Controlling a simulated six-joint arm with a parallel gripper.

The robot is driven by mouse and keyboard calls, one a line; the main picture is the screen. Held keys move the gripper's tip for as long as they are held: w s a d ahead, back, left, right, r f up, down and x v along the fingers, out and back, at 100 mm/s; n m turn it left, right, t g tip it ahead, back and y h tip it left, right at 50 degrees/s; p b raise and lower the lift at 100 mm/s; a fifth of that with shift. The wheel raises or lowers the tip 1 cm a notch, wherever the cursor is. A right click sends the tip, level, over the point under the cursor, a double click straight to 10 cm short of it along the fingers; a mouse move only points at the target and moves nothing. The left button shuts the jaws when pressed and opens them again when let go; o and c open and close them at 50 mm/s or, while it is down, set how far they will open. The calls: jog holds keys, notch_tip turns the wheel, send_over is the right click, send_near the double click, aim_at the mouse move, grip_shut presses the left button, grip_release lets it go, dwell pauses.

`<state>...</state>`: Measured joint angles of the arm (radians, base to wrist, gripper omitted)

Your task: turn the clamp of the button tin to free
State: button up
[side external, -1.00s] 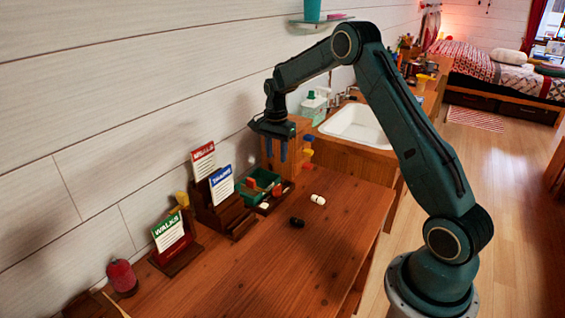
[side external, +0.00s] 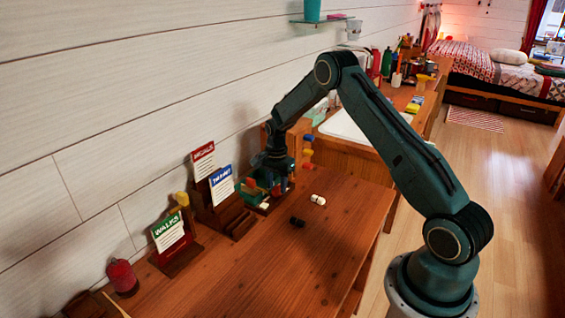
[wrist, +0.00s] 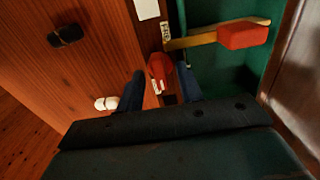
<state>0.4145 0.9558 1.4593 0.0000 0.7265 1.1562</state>
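The green button tin (side external: 246,197) stands on the wooden desk by the card stand; it also shows in the wrist view (wrist: 228,75). A yellow bar with a red block (wrist: 243,35) at its end reaches over the tin in the wrist view; I take this for its clamp. A small red piece (wrist: 160,70) sits at the tin's edge, with small labels above and below it; their words are too small to read surely. My gripper (wrist: 160,82) is open, its blue fingers on either side of the red piece; contact cannot be told. In the side view my gripper (side external: 280,183) partly hides the tin.
Black (side external: 297,222) and white (side external: 318,200) capsule-like pieces lie on the open desk to the right. The card stand (side external: 214,210) is close on the left. The desk front is clear.

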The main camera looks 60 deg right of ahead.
jog(key=shift+f, duration=0.1)
grip_shut()
jog(key=shift+n, duration=0.4)
jog(key=n, duration=1.2)
jog(key=shift+n, duration=2.6)
